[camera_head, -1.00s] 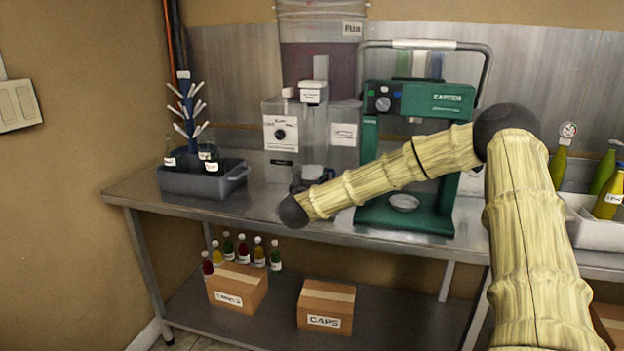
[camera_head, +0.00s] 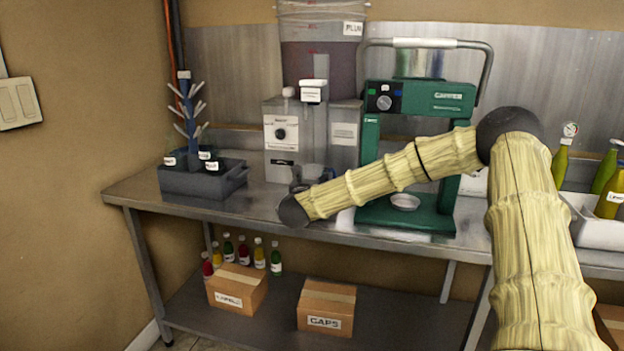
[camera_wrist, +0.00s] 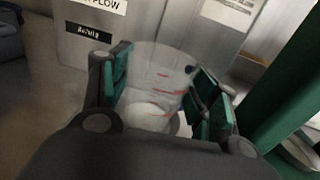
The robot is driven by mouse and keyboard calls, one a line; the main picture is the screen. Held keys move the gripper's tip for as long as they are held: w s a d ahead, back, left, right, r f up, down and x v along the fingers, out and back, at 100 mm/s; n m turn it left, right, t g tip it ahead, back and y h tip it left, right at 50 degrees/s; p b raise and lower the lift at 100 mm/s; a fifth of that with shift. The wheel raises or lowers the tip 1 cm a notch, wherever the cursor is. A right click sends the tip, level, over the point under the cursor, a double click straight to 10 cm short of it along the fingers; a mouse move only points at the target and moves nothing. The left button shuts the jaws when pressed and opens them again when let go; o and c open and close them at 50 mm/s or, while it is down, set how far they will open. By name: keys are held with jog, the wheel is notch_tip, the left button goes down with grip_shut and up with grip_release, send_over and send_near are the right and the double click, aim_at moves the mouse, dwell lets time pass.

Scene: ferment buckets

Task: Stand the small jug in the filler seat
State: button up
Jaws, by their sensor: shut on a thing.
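My gripper (camera_wrist: 162,98) has its green-padded fingers on both sides of the small jug (camera_wrist: 158,78), a clear vessel with red marks, and is shut on it. In the head view, the jug (camera_head: 314,173) shows in part at the front of the grey filler (camera_head: 281,148), beyond my wrist. The filler's front panel (camera_wrist: 140,28) stands just past the jug in the wrist view. A pale round shape shows at the jug's bottom; I cannot tell whether it is the jug's base or the seat. Whether the jug touches the seat is hidden.
The green capper (camera_head: 420,100) stands close on the right. A grey crate (camera_head: 203,180) with bottles and a drying tree (camera_head: 188,110) are on the left. A plum bucket (camera_head: 322,65) is behind the filler. The steel bench (camera_head: 150,195) is clear at its front left.

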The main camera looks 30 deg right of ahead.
jog(key=shift+f, duration=0.25)
jog(key=o, duration=1)
jog(key=shift+d, duration=0.2)
jog(key=shift+o, duration=0.2)
jog(key=shift+a+r, duration=0.1)
jog(key=shift+s, duration=0.1)
jog(key=v, duration=1.1)
jog(key=shift+s+a, duration=0.25)
jog(key=shift+a, duration=0.05)
jog(key=w+a+r+b+v, duration=0.1)
jog(key=b+v, duration=0.4)
jog(key=v, duration=0.8)
